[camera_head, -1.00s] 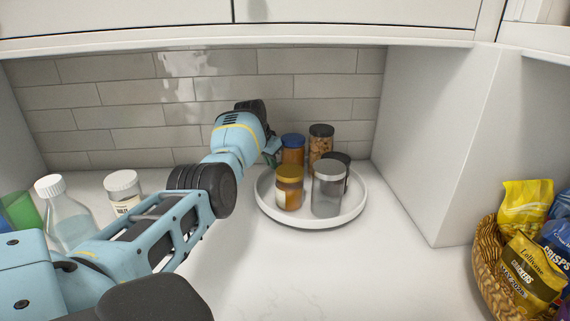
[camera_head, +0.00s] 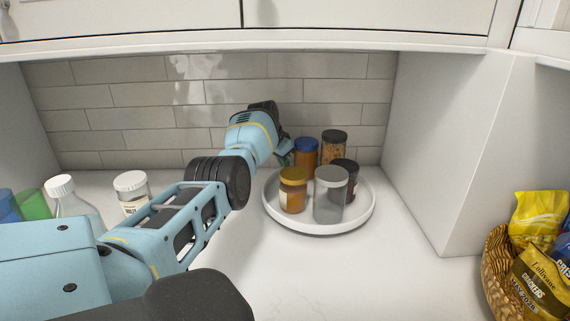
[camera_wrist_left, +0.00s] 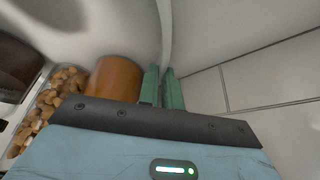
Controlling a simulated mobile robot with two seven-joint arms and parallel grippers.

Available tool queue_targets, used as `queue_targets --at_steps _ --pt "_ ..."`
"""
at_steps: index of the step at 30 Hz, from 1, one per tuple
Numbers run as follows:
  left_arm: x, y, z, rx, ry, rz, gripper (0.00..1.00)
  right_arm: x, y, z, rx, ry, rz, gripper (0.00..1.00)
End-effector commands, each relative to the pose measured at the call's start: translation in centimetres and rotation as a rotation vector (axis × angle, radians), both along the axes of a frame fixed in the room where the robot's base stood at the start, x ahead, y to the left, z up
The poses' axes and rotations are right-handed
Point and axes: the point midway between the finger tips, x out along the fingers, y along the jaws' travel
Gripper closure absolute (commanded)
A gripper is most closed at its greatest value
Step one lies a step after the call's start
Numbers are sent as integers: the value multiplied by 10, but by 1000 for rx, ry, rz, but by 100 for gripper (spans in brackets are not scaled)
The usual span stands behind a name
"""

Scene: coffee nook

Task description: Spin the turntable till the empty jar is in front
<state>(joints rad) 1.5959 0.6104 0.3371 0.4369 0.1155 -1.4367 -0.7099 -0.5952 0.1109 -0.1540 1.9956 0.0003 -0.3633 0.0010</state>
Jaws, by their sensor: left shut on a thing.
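The round white turntable (camera_head: 318,228) stands on the counter and carries several lidded jars. A clear grey-lidded jar that looks empty (camera_head: 330,201) is at the front, slightly right of the middle. A yellow-lidded jar (camera_head: 293,194) is at the front left. A dark-lidded jar (camera_head: 351,172), partly hidden, is at the right. A blue-lidded orange jar (camera_head: 306,155) and a jar of nuts (camera_head: 333,149) are at the back. My left gripper (camera_wrist_left: 161,84) is shut on the turntable's rim at the back left, beside the orange jar. My right gripper is not in view.
A clear bottle (camera_head: 70,199) and a white-lidded jar (camera_head: 132,190) stand at the left near my arm. A snack basket (camera_head: 497,262) is at the right. A tiled wall (camera_head: 150,120) is close behind the turntable. The counter in front is clear.

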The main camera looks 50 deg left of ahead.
Motion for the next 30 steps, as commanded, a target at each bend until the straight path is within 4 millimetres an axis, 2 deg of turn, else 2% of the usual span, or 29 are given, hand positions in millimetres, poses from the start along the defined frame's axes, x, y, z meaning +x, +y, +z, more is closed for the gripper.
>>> queue_targets --at_steps 1,3,4,14,24,30 --pt "1 1 4 3 -10 5 100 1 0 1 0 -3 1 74" --pt "1 1 4 4 -10 4 86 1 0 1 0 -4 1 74" --pt "1 1 4 3 -9 3 85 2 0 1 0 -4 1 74" --pt "-1 1 7 1 -5 2 85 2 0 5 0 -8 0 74" --pt "-20 1 58 4 -15 3 85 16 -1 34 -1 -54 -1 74" --pt "-28 1 73 3 -10 3 85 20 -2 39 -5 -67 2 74"
